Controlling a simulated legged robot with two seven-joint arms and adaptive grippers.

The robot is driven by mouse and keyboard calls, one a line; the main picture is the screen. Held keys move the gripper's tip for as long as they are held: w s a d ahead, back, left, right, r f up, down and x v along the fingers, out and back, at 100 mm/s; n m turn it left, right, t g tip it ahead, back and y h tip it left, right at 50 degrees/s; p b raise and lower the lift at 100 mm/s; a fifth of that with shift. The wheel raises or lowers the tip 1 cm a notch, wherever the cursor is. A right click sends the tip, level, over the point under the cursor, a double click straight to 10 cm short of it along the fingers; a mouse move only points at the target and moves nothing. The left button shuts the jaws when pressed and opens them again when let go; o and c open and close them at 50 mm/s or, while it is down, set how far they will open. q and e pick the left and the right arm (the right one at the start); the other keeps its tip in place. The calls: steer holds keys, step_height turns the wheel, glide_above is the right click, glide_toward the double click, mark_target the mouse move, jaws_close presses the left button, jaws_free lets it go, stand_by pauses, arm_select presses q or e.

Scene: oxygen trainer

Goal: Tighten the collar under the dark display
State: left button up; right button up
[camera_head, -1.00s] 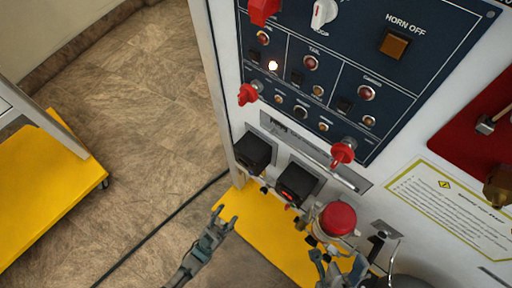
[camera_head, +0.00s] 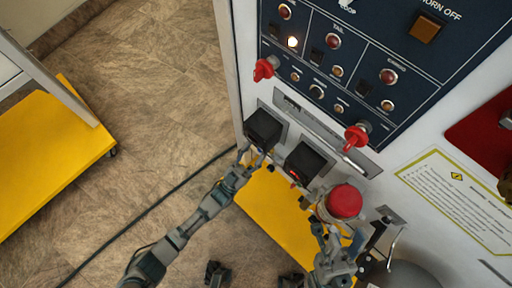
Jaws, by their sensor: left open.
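The dark display (camera_head: 263,127) is a black box on the lower white panel, with no lit digits showing. A second black display (camera_head: 304,162) to its right shows a small red glow. My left gripper (camera_head: 252,156) is open just below the dark display, its fingers around or beside the small fittings there. The collar is hidden or too small to make out, and I cannot tell whether the fingers touch it. My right gripper (camera_head: 320,228) is beside the red-capped round part (camera_head: 343,202); its fingers are partly hidden, so its opening is unclear.
Red levers (camera_head: 265,68) and (camera_head: 357,136) stick out above the displays from the dark blue switch panel (camera_head: 350,62). A yellow base (camera_head: 268,215) lies below. A black cable (camera_head: 165,200) runs over the floor. Free floor is at left, before a yellow cart (camera_head: 45,165).

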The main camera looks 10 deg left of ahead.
arm_select(q)
steer(key=shift+w+d+r, duration=0.25)
steer(key=shift+w+r, duration=0.1)
steer(key=shift+r, duration=0.1)
steer(key=shift+d, duration=0.1)
jaws_close()
steer(key=m+g+h, duration=0.2)
steer(key=m, duration=0.1)
jaws_free()
steer(key=shift+a, duration=0.2)
steer(key=v, duration=1.2)
